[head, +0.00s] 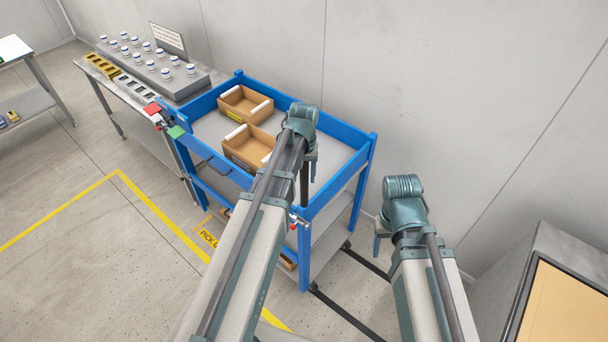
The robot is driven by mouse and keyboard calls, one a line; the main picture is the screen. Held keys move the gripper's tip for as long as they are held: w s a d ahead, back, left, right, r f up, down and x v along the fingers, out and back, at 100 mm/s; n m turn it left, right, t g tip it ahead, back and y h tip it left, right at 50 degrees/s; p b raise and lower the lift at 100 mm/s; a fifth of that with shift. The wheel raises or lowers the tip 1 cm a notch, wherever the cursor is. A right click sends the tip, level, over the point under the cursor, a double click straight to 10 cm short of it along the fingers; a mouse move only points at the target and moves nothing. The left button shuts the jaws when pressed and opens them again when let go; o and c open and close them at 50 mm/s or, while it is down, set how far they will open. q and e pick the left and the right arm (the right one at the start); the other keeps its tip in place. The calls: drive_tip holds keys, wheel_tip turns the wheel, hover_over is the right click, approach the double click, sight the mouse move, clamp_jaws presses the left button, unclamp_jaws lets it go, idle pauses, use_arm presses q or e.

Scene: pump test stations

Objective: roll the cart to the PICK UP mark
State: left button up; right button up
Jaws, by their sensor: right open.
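The cart (361,165) has a blue frame and grey shelves, and stands near the wall. Two brown cardboard boxes, a far one (246,104) and a near one (248,147), sit on its top deck. The yellow PICK UP mark (208,238) is on the floor at the cart's front left side, its lettering partly hidden by the cart. My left gripper (311,172) hangs down over the cart's top near its right end; its fingers are too small to read. My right gripper (377,240) is open, pointing down just right of the cart, apart from it and partly hidden by its own wrist.
A bench (135,97) with several small jars and trays stands beyond the cart's left end. Yellow tape (148,203) marks the floor at left, which is clear. Dark strips (345,315) run on the floor at right. A grey cabinet (545,245) stands at far right.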

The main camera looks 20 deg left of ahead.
use_arm(q)
drive_tip(key=shift+o, duration=0.3)
drive_tip(key=shift+r, duration=0.1)
use_arm(e)
drive_tip(key=shift+r, duration=0.1)
use_arm(q)
wheel_tip(320, 180, up, 14)
drive_tip(key=p, duration=1.4)
drive_tip(key=shift+f, duration=0.2)
use_arm(e)
wheel_tip(320, 180, up, 14)
drive_tip(key=shift+f, duration=0.2)
use_arm(q)
drive_tip(key=shift+f, duration=0.1)
drive_tip(key=s+d+f+m+b, duration=0.3)
drive_tip(key=s+d+f+b, duration=0.5)
drive_tip(key=f+b, duration=0.3)
drive_tip(key=s+d+f+m+y+b, duration=0.1)
drive_tip(key=s+d+f+m+b, duration=0.2)
drive_tip(key=s+d+f+b, duration=0.5)
wheel_tip(320, 180, down, 3)
drive_tip(key=b, duration=0.3)
drive_tip(key=shift+r+m, duration=0.15)
drive_tip(key=shift+m, duration=0.15)
use_arm(e)
wheel_tip(320, 180, down, 22)
use_arm(q)
drive_tip(key=shift+s, duration=0.1)
